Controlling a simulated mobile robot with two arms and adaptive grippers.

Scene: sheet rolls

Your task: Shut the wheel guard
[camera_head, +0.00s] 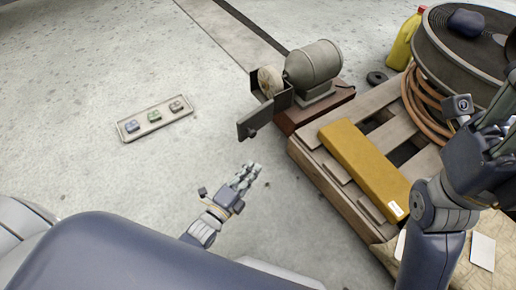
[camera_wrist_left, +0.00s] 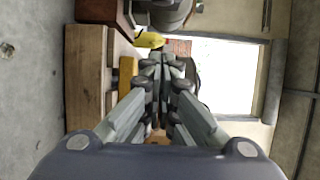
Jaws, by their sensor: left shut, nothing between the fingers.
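A bench grinder (camera_head: 313,68) with a grey-green motor and a pale wheel (camera_head: 270,81) stands on a reddish-brown base. Its dark wheel guard (camera_head: 264,117) sticks out low in front of the wheel, towards me, and leaves the wheel's face exposed. My left gripper (camera_head: 250,172) is shut and empty, below the guard in the head view and apart from it. In the left wrist view its fingers (camera_wrist_left: 166,68) are together, and part of the grinder (camera_wrist_left: 172,12) shows at the top edge. My right gripper (camera_head: 496,122) is at the right edge, partly cut off; its finger state is unclear.
A wooden pallet (camera_head: 330,185) carries a yellow box (camera_head: 362,168) and coiled hose (camera_head: 425,105). A dark drum (camera_head: 455,50) and yellow jug (camera_head: 403,40) are at upper right. A tray (camera_head: 155,118) of small parts lies on clear floor at left.

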